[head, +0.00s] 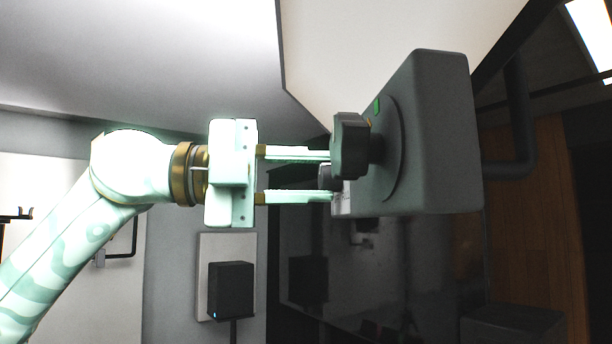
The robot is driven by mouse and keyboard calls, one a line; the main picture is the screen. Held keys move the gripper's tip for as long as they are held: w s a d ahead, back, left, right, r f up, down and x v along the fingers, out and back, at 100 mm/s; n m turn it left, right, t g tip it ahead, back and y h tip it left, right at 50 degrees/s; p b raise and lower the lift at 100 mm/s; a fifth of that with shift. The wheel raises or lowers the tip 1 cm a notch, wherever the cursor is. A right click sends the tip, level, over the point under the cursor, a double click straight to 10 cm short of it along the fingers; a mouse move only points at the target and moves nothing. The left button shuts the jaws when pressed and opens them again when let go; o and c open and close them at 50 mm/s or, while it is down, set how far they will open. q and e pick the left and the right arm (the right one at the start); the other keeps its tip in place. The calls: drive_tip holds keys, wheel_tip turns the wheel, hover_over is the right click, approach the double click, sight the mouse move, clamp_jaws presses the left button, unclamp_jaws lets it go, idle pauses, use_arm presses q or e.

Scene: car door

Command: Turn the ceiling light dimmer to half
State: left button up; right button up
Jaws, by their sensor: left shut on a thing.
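The dimmer is a dark grey box (445,130) right of centre, with a round dial plate and a dark, lobed knob (350,146) on its left-facing side. A small green mark (376,106) and an orange mark show on that side near the knob. My left gripper (328,175) comes in level from the left. Its two pale fingers reach the knob and are shut on it; the fingertips are partly hidden by the knob. A pale label shows low on the box behind the lower finger. The knob's exact angle is hard to tell. My right gripper is not in view.
A dark pipe (518,130) runs behind the box at right. A small black box (231,290) is on a pale wall plate at lower centre. A brown wooden panel (540,220) stands at right. A bright light (592,38) is at top right. Space below the gripper looks open.

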use_arm(q)
drive_tip(key=o, duration=1)
drive_tip(key=shift+w, duration=0.1)
drive_tip(key=shift+a, duration=0.55)
drive_tip(key=a+b, duration=0.1)
drive_tip(key=a, duration=0.4)
drive_tip(key=s+a, duration=0.1)
drive_tip(key=a, duration=0.4)
drive_tip(key=s+a+b, duration=0.1)
drive_tip(key=a, duration=0.4)
drive_tip(key=shift+a+b, duration=0.15)
drive_tip(key=shift+b, duration=0.15)
